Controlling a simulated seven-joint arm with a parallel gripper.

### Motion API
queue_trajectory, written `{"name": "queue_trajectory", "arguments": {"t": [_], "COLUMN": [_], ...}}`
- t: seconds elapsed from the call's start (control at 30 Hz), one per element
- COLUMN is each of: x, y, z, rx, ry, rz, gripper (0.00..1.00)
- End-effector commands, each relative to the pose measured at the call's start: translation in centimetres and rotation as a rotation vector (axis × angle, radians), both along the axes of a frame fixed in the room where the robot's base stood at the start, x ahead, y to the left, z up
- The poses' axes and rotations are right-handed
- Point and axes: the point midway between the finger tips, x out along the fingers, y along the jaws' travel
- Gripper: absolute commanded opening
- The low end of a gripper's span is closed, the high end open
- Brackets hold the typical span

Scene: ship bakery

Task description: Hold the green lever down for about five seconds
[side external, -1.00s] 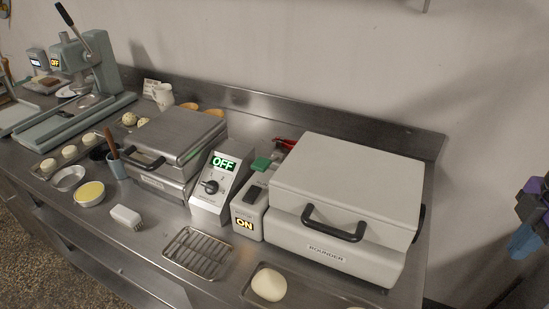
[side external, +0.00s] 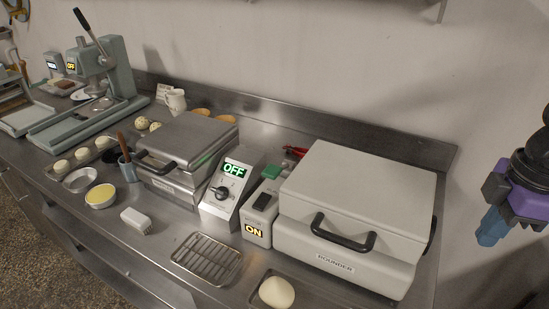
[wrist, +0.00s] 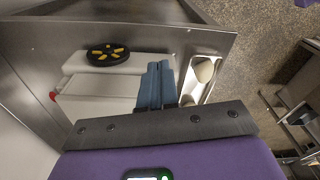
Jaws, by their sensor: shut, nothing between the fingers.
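The green lever (side external: 271,172) sits at the back of the narrow grey switch box, left of the white rounder (side external: 355,205), whose lid is down. The switch box (side external: 259,216) has a lit ON label and a black rocker on top. My gripper (side external: 487,240) is at the right edge of the side view, to the right of the rounder and well apart from the lever. In the wrist view, the blue fingers (wrist: 155,86) are together and empty, in front of the rounder. I cannot make out the green lever in the wrist view.
A control box (side external: 232,185) reading OFF stands left of the switch box. A wire rack (side external: 206,257) and a tray with a dough ball (side external: 277,292) lie in front. A red object (side external: 295,152) lies behind the lever. The rounder stands between my gripper and the lever.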

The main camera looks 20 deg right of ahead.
Motion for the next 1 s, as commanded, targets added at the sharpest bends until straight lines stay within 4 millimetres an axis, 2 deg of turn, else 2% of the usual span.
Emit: {"name": "queue_trajectory", "arguments": {"t": [0.1,0.4,0.7,1.0], "x": [3.0,10.0,16.6,22.7], "y": [3.1,9.9,15.7,20.3], "z": [1.4,4.6,7.2,9.2], "rx": [0.017,0.058,0.095,0.131], "ry": [-0.009,-0.033,-0.06,-0.093], "rz": [-0.024,-0.081,-0.138,-0.193], "gripper": [0.0,0.0,0.0,0.0]}}
